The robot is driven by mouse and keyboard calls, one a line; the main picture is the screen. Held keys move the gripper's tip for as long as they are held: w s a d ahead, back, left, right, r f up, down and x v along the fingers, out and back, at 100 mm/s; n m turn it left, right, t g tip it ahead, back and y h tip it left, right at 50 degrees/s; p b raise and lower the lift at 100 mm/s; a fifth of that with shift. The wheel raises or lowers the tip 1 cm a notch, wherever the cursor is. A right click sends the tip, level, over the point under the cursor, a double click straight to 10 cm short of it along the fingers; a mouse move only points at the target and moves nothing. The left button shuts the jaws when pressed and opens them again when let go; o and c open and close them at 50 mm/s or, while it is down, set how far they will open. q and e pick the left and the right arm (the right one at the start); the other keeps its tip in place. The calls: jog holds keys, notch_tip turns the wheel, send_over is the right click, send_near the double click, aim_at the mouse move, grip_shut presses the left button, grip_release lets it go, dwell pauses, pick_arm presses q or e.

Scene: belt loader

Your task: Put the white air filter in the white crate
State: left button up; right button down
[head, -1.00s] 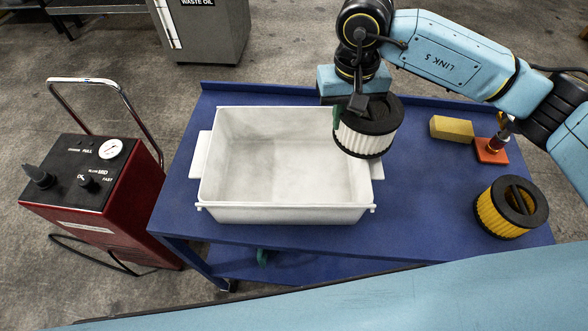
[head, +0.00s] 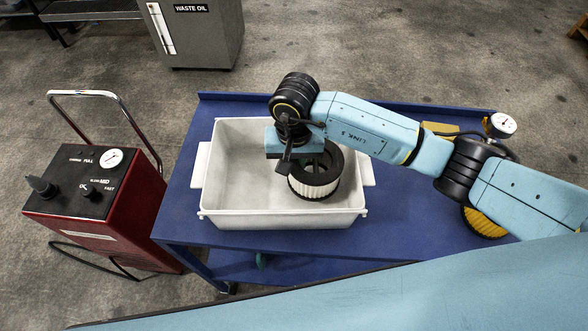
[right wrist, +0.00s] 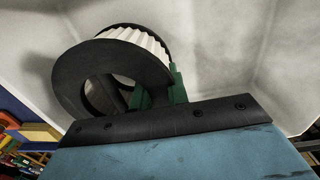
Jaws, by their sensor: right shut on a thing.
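The white air filter (head: 315,184), a pleated white ring with black end caps, is over the right part of the white crate (head: 250,222) in the head view. My right gripper (head: 304,166) is shut on the wall of its ring. In the right wrist view the filter (right wrist: 146,38) shows large, with a green finger pad (right wrist: 176,85) at its ring and the pale crate wall (right wrist: 220,50) behind. The filter appears within the crate's rim; I cannot tell whether it touches the floor. The crate looks otherwise empty. My left gripper is not in view.
The crate stands on a blue cart (head: 180,210). A yellow filter (head: 483,224), a yellow block (head: 440,128) and a dial gauge (head: 502,125) are at the right, partly behind my right arm. A red charger (head: 95,195) stands left of the cart.

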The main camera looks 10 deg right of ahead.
jog(key=shift+f, duration=1.65)
jog(key=c, duration=1.4)
grip_release()
jog(key=shift+o, duration=0.2)
jog(key=shift+r, duration=0.1)
notch_tip(320, 180, up, 12)
jog(key=shift+r+b, duration=0.15)
jog(key=shift+b, duration=0.35)
